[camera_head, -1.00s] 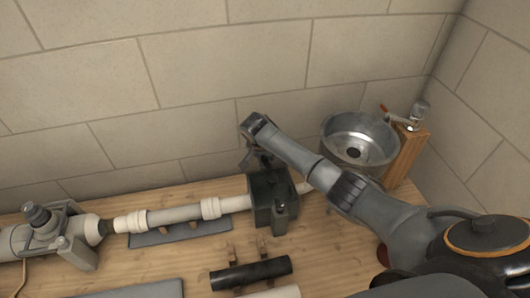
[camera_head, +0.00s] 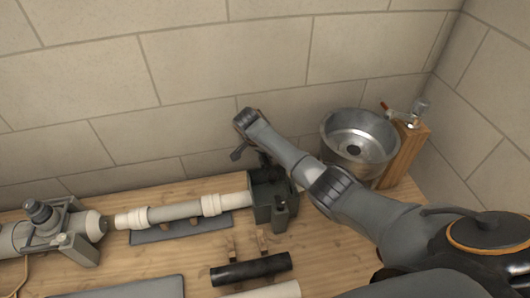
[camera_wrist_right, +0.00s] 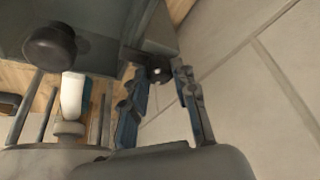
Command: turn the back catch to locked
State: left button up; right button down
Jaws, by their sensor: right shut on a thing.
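The dark clamp block (camera_head: 262,208) stands on the bench around the right end of a pale pipe (camera_head: 175,211). A small upright catch (camera_head: 280,203) is on its front side. In the wrist view, the block (camera_wrist_right: 100,22) fills the upper left and carries a large dark round knob (camera_wrist_right: 49,46). The back catch's dark round end (camera_wrist_right: 158,69) lies between the fingers of my right gripper (camera_wrist_right: 160,72), which is shut on it. In the head view, the right gripper (camera_head: 252,156) reaches down behind the block, its fingertips largely hidden. My left gripper is out of view.
A metal basin (camera_head: 357,138) and a wooden post (camera_head: 405,155) with a red-handled tap stand to the right of my arm. The tiled wall (camera_head: 220,90) is close behind. A black tube (camera_head: 250,270) lies in front; a grey pump-like unit (camera_head: 45,230) sits left.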

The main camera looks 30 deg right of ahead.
jog(key=c, duration=1.1)
grip_release()
jog(key=shift+s+a+f, duration=0.2)
jog(key=shift+s+f, duration=0.05)
jog(key=shift+f, duration=0.1)
jog(key=shift+o, duration=0.2)
jog(key=shift+w+r, duration=0.1)
jog(key=shift+r, duration=0.05)
jog(key=shift+r, duration=0.15)
jog(key=shift+a+r, duration=0.1)
jog(key=shift+r, duration=0.15)
jog(key=v, duration=1.1)
